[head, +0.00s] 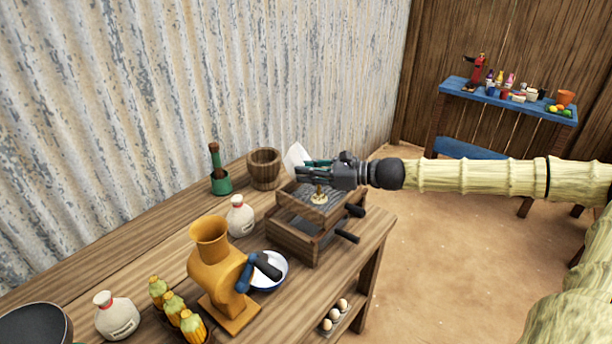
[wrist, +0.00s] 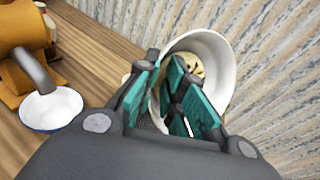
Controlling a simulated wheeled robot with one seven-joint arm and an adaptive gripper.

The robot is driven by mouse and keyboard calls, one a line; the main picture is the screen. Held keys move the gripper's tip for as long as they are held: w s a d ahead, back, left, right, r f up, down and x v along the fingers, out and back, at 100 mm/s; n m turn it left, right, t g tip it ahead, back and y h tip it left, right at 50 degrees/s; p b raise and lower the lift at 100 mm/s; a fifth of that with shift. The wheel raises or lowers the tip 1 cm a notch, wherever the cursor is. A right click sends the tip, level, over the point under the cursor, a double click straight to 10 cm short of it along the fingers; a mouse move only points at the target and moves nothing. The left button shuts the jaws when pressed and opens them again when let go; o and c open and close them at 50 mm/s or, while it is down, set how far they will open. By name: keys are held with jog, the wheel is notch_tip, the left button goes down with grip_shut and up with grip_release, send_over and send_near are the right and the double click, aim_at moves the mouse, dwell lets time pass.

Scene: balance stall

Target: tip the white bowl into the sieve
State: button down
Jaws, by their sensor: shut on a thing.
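The white bowl (head: 295,157) is held tilted on its side above the back edge of the sieve. In the wrist view the white bowl (wrist: 221,52) shows its open mouth, with some tan stuff (wrist: 194,66) inside. My gripper (head: 306,173) is shut on the bowl; its teal fingers (wrist: 172,97) partly cover the bowl in the wrist view. The sieve (head: 287,195) is a square wooden frame with a mesh, on top of a wooden box with dark handles. A small tan heap (head: 319,196) lies on the mesh, below my gripper.
A yellow mill (head: 210,265) stands left of the sieve, with a blue-rimmed bowl (head: 281,283) beside it. Corrugated wall (head: 200,80) rises behind the table.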

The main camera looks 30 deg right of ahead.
jog(key=shift+s+d+f+m+t+y+b, duration=0.2)
jog(key=shift+d+m+t+y+b, duration=0.45)
jog(key=shift+b, duration=3.7)
jog(key=shift+s+d+f+m+t+y+b, duration=0.2)
jog(key=shift+t+y+b, duration=0.35)
jog(key=shift+b, duration=2.35)
jog(key=shift+s+d+f+m+t+y+b, duration=0.15)
jog(key=shift+t+y+b, duration=0.35)
jog(key=shift+b, duration=2.4)
